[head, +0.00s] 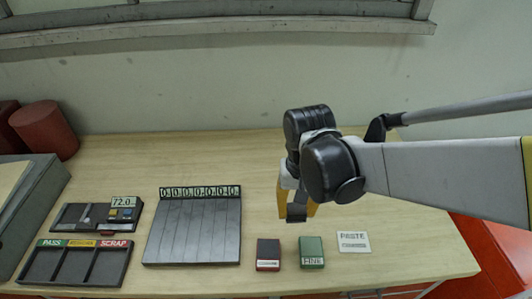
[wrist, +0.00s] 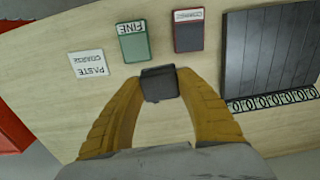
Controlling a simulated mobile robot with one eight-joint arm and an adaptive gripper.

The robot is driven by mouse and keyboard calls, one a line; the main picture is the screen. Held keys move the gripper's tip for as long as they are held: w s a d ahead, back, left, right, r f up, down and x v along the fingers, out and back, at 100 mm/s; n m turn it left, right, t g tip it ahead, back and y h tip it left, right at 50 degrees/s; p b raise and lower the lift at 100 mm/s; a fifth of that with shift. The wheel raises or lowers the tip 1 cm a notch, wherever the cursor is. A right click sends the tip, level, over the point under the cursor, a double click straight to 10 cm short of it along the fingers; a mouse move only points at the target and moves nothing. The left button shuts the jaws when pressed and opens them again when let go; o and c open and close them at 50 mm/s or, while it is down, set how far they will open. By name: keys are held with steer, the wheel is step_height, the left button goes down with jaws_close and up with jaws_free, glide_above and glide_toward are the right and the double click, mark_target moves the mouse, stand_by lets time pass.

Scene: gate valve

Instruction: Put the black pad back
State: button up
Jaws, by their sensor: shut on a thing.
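The black pad (wrist: 159,84) is a small dark block between my two yellow fingers in the wrist view. My gripper (head: 297,208) is shut on it, and the pad also shows in the head view (head: 296,213) at the fingertips. It appears held above the wooden table, behind the green block marked FINE (head: 311,252). A dark block with a red edge and a white label (head: 268,253) lies left of the green one. A white card marked PASTE (head: 354,242) lies to its right.
A grey slatted board (head: 195,230) with a row of zero digits lies left of the blocks. The table (head: 225,155) is bare behind the board.

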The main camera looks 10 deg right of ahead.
steer(key=b, duration=0.4)
glide_above(259, 218)
step_height(259, 218, down, 7)
steer(key=shift+a+f, duration=0.1)
steer(key=shift+f+b, duration=0.55)
steer(key=shift+f, duration=1.35)
steer(key=shift+f, duration=0.2)
steer(key=o, duration=1)
